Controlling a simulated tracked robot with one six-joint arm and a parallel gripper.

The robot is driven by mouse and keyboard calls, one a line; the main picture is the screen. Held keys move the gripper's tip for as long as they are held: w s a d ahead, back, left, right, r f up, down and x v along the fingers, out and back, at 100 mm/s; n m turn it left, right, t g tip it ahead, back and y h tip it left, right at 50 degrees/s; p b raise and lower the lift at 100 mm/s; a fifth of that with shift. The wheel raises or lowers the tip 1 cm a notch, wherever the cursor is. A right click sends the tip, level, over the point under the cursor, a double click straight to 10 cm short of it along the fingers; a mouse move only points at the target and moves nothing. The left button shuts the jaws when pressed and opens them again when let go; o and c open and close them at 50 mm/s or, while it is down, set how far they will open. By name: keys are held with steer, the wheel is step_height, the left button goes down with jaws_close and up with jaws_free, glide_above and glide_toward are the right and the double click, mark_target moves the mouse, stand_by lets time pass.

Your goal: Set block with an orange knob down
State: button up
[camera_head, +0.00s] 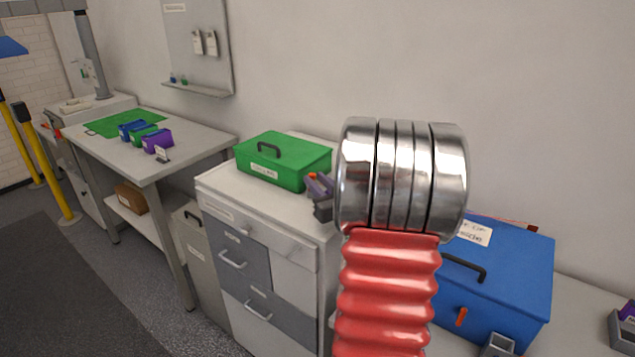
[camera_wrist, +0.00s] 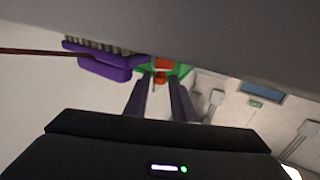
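In the wrist view, the two dark fingers of my gripper (camera_wrist: 158,88) have a small orange knob (camera_wrist: 161,64) between their tips and look closed on it. A purple block (camera_wrist: 104,68) with a ribbed grey side shows beside the knob, at the left; its join to the knob is hard to make out. In the head view, my gripper (camera_head: 320,187) shows small at the front right corner of the green box, with a bit of orange at its tips. My arm hides much of what is behind it there, and the block cannot be made out.
A green box (camera_head: 283,160) stands on a white drawer cabinet (camera_head: 262,213). A blue box (camera_head: 510,275) stands at the right, with a thin red line near its top.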

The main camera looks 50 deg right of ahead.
steer(key=shift+s+r, duration=0.15)
steer(key=v, duration=1.1)
steer(key=shift+s+a, duration=0.15)
steer(key=shift+s, duration=0.2)
steer(key=shift+w, duration=0.1)
stand_by(0.4)
